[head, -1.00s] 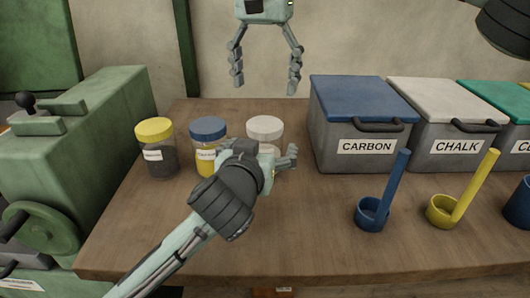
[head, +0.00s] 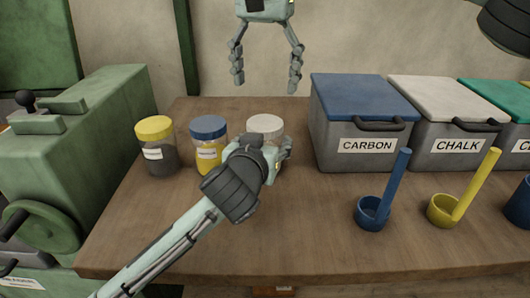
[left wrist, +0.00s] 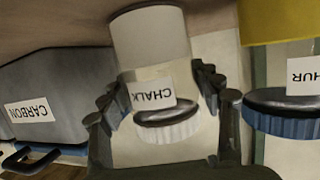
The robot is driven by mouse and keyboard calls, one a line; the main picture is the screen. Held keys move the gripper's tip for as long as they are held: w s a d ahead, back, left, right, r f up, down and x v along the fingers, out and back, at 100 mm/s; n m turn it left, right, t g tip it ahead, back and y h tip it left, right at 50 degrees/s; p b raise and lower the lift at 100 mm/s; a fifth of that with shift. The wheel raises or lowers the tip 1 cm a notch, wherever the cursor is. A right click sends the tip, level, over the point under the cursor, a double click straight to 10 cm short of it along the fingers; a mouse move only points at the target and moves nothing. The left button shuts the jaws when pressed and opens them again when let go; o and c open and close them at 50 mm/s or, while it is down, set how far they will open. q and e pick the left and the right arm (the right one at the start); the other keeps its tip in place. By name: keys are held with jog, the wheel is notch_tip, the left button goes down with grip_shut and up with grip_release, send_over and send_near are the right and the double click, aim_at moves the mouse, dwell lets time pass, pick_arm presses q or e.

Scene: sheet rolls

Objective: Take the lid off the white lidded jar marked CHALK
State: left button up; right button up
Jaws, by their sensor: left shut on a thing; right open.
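The white-lidded jar stands on the table at the right end of a row of jars. Its white lid (head: 265,123) is on. In the left wrist view the picture is upside down: the clear jar (left wrist: 152,40) with white contents, its CHALK label and its ribbed white lid (left wrist: 168,131) show. My left gripper (left wrist: 160,84) is shut on the jar's body, a finger on each side, below the lid. In the head view my left wrist hides most of the jar's body. My right gripper (head: 266,82) is open and empty, behind and above the jar.
A blue-lidded jar (head: 208,129) and a yellow-lidded jar (head: 155,131) stand to the left. The CARBON bin (head: 345,155) and CHALK bin (head: 455,155) stand to the right, with a blue scoop (head: 373,214) and a yellow scoop (head: 443,211) before them.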

aim_at(265, 122)
pick_arm(q)
grip_shut()
pick_arm(e)
jog(key=m, duration=1.9)
jog(key=shift+m, duration=0.3)
jog(key=m, duration=1.4)
jog(key=shift+m, duration=0.4)
jog(key=m, duration=0.5)
jog(key=shift+m, duration=0.3)
jog(key=shift+f, duration=0.5)
notch_tip(265, 122, down, 7)
